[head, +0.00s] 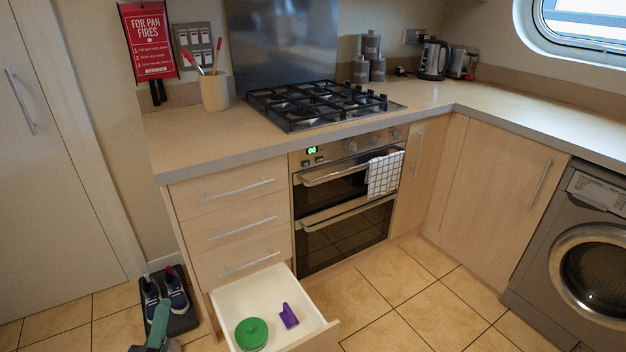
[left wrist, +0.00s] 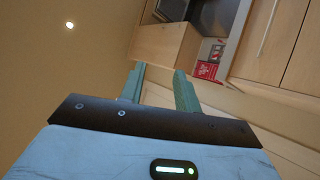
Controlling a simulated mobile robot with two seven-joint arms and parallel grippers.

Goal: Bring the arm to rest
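My left gripper (head: 158,324) shows low at the left in the head view, as a teal finger in front of the shoe tray and to the left of the open drawer. In the left wrist view its two teal fingers (left wrist: 159,74) stand apart with nothing between them, so it is open and empty. That view looks past the fingers at cabinets, a red sign and a plain wall, all tilted. My right gripper is not in view.
The bottom drawer (head: 323,325) is pulled out, holding a round green object (head: 251,333) and a purple object (head: 289,315). Shoes (head: 176,288) lie on a dark tray (head: 185,321) beside it. Tiled floor (head: 375,300) is clear before the oven (head: 345,205).

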